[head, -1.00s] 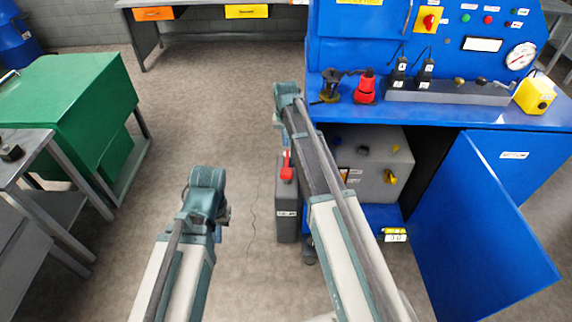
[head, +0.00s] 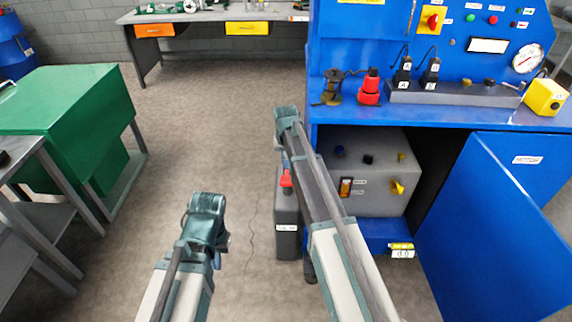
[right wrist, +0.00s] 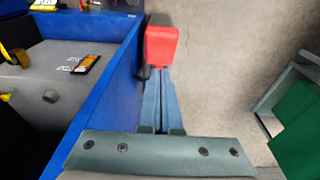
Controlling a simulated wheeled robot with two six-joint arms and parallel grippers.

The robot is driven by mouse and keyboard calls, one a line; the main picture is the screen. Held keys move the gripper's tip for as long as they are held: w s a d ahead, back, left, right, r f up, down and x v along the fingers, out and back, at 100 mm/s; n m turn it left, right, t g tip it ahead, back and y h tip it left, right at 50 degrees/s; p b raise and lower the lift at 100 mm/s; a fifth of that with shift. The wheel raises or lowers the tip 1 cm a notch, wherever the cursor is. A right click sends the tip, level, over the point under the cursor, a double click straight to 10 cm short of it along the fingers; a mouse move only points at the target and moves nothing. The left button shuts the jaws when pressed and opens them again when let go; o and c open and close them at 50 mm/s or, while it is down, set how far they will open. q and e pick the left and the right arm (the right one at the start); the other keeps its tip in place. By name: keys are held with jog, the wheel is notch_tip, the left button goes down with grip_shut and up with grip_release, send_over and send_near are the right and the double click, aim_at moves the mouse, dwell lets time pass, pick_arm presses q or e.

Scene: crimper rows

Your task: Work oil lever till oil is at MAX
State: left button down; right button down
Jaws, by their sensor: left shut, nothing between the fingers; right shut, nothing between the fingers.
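A grey canister (head: 287,235) with a red lever handle (head: 286,181) on top stands on the floor left of the blue cabinet. The red handle fills the upper middle of the right wrist view (right wrist: 161,45). A grey tank (head: 372,197) sits in the open cabinet, with an amber gauge (head: 346,188) and a yellow handle (head: 397,187); the gauge's level is too small to read. My right gripper (right wrist: 159,72) is shut and empty, its tips right at the red handle's near edge; contact cannot be told. My left gripper (head: 217,252) is shut and empty, mostly hidden, over open floor.
The open blue door (head: 510,230) swings out at the right. The workbench top (head: 450,112) holds a red bottle (head: 370,88) and a yellow box (head: 545,97). A green cabinet (head: 65,100) stands at the left. The floor between is clear except for a thin cord.

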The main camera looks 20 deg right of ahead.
aim_at(286, 180)
jog(key=f+b, duration=0.1)
jog(key=f, duration=0.1)
jog(key=s+f+b, duration=0.1)
jog(key=shift+s+a+f+b, duration=0.15)
jog(key=shift+a+f+b, duration=0.05)
jog(key=shift+f+b, duration=0.15)
jog(key=shift+s+a+f+b, duration=0.15)
jog(key=shift+s+f+b, duration=0.2)
jog(key=shift+f+b, duration=0.3)
notch_tip(286, 180, down, 16)
jog(key=s+t+h+b, duration=0.1)
jog(key=t+b, duration=0.6)
jog(key=b, duration=1.6)
jog(key=shift+s+a+f+t+h+b, duration=0.2)
jog(key=shift+s+a+t+h+b, duration=0.15)
jog(key=shift+h, duration=0.35)
jog(key=shift+f, duration=0.1)
jog(key=shift+s, duration=0.1)
